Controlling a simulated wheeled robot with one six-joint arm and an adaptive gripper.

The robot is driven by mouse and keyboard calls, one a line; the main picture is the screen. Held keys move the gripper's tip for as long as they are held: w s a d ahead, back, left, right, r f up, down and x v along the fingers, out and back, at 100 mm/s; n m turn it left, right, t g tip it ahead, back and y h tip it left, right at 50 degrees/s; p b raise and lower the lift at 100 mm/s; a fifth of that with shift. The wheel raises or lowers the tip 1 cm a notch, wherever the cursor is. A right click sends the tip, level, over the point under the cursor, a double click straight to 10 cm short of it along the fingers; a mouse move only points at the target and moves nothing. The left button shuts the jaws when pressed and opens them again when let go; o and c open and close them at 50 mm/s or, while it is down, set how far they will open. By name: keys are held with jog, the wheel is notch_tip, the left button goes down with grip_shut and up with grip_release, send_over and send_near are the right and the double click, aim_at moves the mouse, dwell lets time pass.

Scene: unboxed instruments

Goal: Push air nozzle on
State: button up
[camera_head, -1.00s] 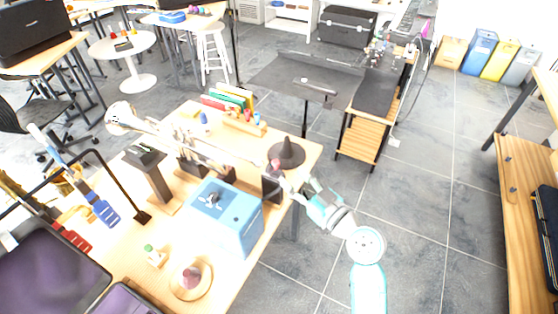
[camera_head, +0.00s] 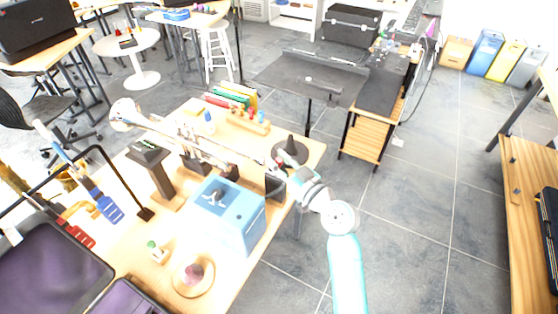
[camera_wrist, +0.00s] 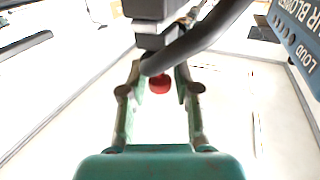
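The air blower is a blue box (camera_head: 232,218) on the wooden table. Its lettered side, reading "AIR BLOWER" and "LOUD", shows at the upper right of the wrist view (camera_wrist: 300,35). Just right of the box is a dark upright holder (camera_head: 275,187). My gripper (camera_head: 288,172) is beside this holder at the table's right edge. In the wrist view my green gripper fingers (camera_wrist: 159,72) are parted. A red round part (camera_wrist: 160,84) shows between them, with a grey block (camera_wrist: 155,36) and a dark curved tube (camera_wrist: 200,38) above it. I cannot tell whether the fingers touch the red part.
A dark cone on a round base (camera_head: 290,150) stands close behind my gripper. A long glass-and-metal instrument (camera_head: 190,143) spans the table on dark supports. A round wooden stand with a pink piece (camera_head: 193,275) is at the front. Open floor lies to the right.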

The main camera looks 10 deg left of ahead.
aim_at(268, 169)
grip_shut()
jog(key=shift+w+a, duration=0.3)
jog(key=shift+a, duration=0.5)
jog(key=shift+w+a, duration=0.25)
jog(key=shift+a, duration=0.5)
jog(key=o, duration=0.5)
grip_release()
jog(key=shift+a, duration=0.1)
jog(key=v, duration=1.2)
